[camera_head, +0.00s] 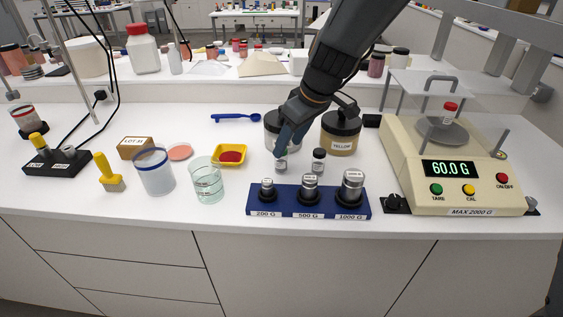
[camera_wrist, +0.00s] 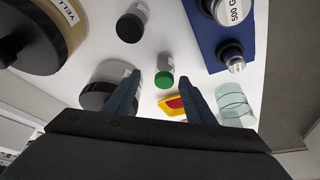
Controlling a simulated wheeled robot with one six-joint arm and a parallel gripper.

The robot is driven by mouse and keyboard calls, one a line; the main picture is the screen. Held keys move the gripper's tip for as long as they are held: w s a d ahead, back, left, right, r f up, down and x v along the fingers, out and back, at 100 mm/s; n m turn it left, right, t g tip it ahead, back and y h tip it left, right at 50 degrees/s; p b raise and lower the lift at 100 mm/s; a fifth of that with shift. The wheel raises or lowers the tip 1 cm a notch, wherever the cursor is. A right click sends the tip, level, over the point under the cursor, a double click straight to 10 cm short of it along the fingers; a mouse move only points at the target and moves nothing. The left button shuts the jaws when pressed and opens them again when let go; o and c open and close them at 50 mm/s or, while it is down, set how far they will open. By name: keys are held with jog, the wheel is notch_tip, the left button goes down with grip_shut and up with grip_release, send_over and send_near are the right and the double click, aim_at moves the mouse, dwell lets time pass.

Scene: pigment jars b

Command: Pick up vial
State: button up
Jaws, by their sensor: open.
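A small clear vial with a green cap (camera_wrist: 164,79) shows in the wrist view between and just past my fingertips. In the head view the body of this vial (camera_head: 281,166) stands on the white bench under my gripper (camera_head: 283,148), its cap largely hidden. My gripper (camera_wrist: 160,82) is open, fingers pointing down, with a gap on both sides of the cap. A black-capped vial (camera_head: 318,160) stands to the right; it also shows in the wrist view (camera_wrist: 131,26). A red-capped vial (camera_head: 449,112) stands on the balance pan.
A blue weight block (camera_head: 310,211) stands in front. Behind are the YELLOW jar (camera_head: 341,146) and another dark-lidded jar (camera_head: 271,133), close to my gripper. A yellow tray of red powder (camera_head: 229,155) and a glass beaker (camera_head: 207,183) are left. The balance (camera_head: 453,181) reads 60.0 G.

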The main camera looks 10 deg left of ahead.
aim_at(281, 160)
jog(key=x, duration=0.2)
jog(key=p+x, duration=0.1)
jog(key=s+x, duration=0.1)
jog(key=x, duration=0.1)
jog(key=shift+a+f, duration=0.2)
jog(key=shift+f, duration=0.15)
jog(key=shift+w+a+f+p, duration=0.2)
jog(key=shift+f+p, duration=0.1)
jog(key=shift+f, duration=0.15)
jog(key=shift+d, duration=0.1)
jog(key=c, duration=1.2)
